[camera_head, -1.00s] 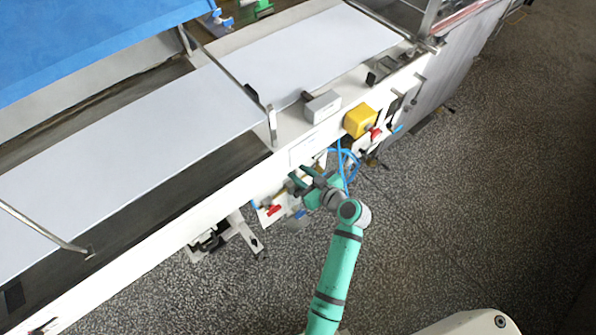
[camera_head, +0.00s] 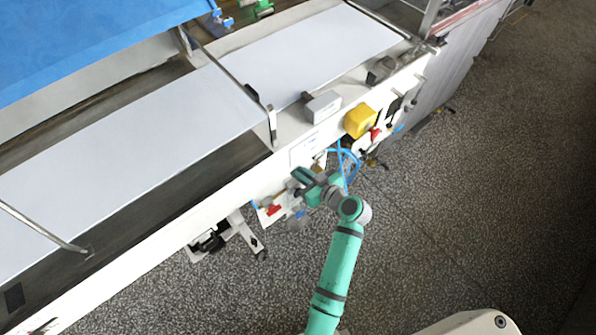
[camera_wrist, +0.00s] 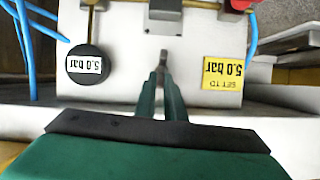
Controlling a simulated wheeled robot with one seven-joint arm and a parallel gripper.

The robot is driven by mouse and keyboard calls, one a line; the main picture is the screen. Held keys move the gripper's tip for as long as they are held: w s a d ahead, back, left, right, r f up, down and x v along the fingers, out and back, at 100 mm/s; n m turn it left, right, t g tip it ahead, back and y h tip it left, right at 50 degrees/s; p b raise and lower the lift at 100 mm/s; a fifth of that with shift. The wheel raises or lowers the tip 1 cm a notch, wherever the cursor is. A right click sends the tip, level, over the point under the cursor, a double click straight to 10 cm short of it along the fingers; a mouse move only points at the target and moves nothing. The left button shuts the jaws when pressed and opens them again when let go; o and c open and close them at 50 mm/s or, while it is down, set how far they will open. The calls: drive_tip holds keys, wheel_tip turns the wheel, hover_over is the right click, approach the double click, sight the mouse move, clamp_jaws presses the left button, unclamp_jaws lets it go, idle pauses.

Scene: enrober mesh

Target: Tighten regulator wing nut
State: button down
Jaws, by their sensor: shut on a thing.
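My gripper (camera_head: 299,182) is at the side of the white machine, by the regulator fittings under its front edge. In the wrist view its two green fingers (camera_wrist: 163,82) point at a pale panel and are close together. A small grey piece, apparently the wing nut (camera_wrist: 163,57), shows between the fingertips; most of it is hidden. A round black gauge (camera_wrist: 87,65) reading 5.0 bar sits left on the panel, upside down in this view. A yellow label (camera_wrist: 225,71) reading "SET TO 5.0 bar" is on the right, also upside down.
Blue hoses (camera_wrist: 29,45) run left of the panel, and also show right of my gripper in the head view (camera_head: 348,163). A red-handled fitting (camera_head: 273,210) is left of my gripper. A yellow box (camera_head: 359,121) is mounted further right.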

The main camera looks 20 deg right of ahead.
drive_tip(key=shift+w+d+f+m+t+y, duration=0.15)
drive_tip(key=shift+d+f+m+y, duration=0.3)
drive_tip(key=shift+m+y, duration=1.2)
drive_tip(key=shift+w+d+f+m+t+y, duration=0.15)
drive_tip(key=shift+d+f+m+y, duration=0.4)
drive_tip(key=shift+m, duration=2.15)
drive_tip(key=shift+w+d+f+m+t+y, duration=0.1)
drive_tip(key=shift+w+d+f+m+y, duration=0.2)
drive_tip(key=shift+m+y, duration=1.45)
drive_tip(key=shift+s+a+f+m+h, duration=0.1)
drive_tip(key=shift+s+m+h, duration=0.05)
drive_tip(key=shift+m+h, duration=0.3)
drive_tip(key=c, duration=1.8)
unclamp_jaws()
drive_tip(key=shift+c, duration=0.2)
drive_tip(key=v, duration=1)
drive_tip(key=shift+s+d, duration=0.3)
drive_tip(key=shift+a+f, duration=0.1)
